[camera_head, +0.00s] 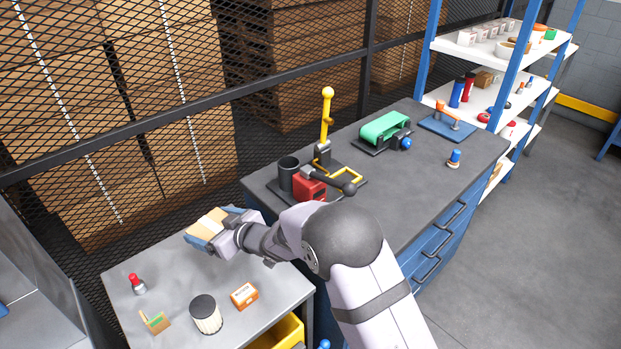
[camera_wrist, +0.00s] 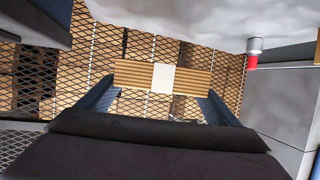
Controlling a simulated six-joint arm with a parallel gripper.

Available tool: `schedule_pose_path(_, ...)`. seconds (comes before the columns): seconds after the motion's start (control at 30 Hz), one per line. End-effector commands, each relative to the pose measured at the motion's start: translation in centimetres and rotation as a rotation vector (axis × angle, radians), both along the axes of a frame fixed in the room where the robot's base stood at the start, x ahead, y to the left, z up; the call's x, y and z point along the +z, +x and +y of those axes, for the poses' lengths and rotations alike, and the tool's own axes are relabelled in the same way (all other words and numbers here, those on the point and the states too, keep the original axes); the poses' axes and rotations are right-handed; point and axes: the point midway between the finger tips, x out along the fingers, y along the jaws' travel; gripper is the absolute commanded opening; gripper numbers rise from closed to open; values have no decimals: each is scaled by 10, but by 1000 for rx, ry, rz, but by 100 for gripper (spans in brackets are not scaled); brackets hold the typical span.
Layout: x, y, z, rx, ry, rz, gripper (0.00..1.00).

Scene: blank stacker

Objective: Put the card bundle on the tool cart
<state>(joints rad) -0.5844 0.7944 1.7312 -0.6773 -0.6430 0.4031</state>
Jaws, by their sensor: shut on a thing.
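The card bundle (camera_head: 203,229) is a tan block with a pale band, held at the left end of my arm in the head view. My gripper (camera_head: 211,225) is shut on it, with a blue finger at each side. In the wrist view the card bundle (camera_wrist: 135,75) spans the space between the two fingertips (camera_wrist: 162,95), its white band near the middle. It is held above the back of a grey-topped unit (camera_head: 175,318) with a yellow drawer. A blue drawer cabinet (camera_head: 405,180) with a dark top stands to the right. I cannot tell which of these is the tool cart.
On the grey top are a red-capped bottle (camera_head: 138,286), a small tan-and-green item (camera_head: 155,321), a dark-lidded round container (camera_head: 205,314) and an orange box (camera_head: 244,296). The dark top bears a yellow-handled press (camera_head: 326,130) and a green belt device (camera_head: 386,128). Mesh fencing runs behind.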

Motion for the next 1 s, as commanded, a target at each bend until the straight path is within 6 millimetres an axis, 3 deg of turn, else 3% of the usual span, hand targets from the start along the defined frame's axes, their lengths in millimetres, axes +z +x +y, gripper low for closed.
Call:
schedule_pose_path(0.17,27,0,0,0,3,-6,64)
schedule_pose_path(0.5,110,0,0,0,3,-8,64)
schedule_pose_path(0.67,132,0,0,0,3,-5,64)
schedule_pose_path(1.0,132,57,-63,-165,6,-15,64)
